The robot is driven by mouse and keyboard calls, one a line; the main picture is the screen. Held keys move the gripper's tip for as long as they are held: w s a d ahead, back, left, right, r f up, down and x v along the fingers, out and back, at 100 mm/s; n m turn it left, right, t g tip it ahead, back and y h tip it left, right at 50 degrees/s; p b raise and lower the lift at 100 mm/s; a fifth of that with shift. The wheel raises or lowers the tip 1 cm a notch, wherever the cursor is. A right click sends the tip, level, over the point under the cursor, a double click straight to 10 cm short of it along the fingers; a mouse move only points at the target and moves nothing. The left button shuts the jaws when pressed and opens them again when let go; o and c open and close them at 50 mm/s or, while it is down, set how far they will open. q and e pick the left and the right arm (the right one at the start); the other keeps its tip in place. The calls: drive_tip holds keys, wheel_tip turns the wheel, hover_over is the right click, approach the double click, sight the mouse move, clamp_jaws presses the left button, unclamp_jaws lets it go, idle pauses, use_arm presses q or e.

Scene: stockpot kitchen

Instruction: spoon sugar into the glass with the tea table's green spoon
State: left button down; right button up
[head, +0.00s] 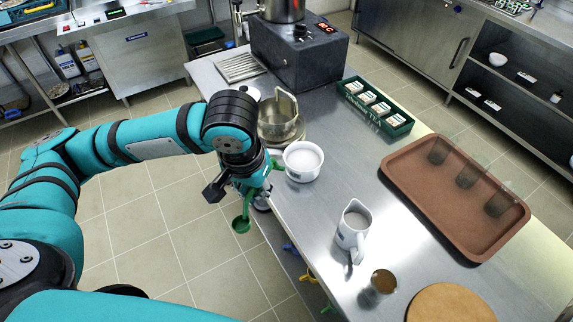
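My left gripper (255,195) is at the left edge of the steel tea table, pointing down. A green spoon (241,224) shows right at the gripper, its round bowl hanging below over the floor. The fingers are mostly hidden by the wrist, so I cannot tell whether they are closed on the spoon. A white bowl of white sugar (303,158) stands on the table just right of the gripper. A glass with brown contents (383,282) stands near the front. Three dark, see-through glasses (467,176) stand on the brown tray. My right gripper is out of view.
A white pitcher (352,232) stands between sugar bowl and front glass. A metal pot (281,122) and dark machine (300,58) are behind. The green box (374,106), brown tray (420,213) and round board (450,304) take the right side. Coloured handles line the left edge.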

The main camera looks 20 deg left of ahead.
use_arm(q)
drive_tip(key=w+d+f+m+t+h, duration=0.1)
drive_tip(key=w+d+m+t+h, duration=0.1)
drive_tip(key=w, duration=1.1)
drive_tip(key=w+d+f+m+t+h, duration=0.1)
drive_tip(key=w+d+m+t, duration=0.3)
drive_tip(key=w, duration=0.9)
drive_tip(key=shift+d+m+t+h+b, duration=0.4)
drive_tip(key=shift+d+m+h, duration=0.1)
drive_tip(key=shift+m, duration=0.3)
drive_tip(key=shift+w+a, duration=0.1)
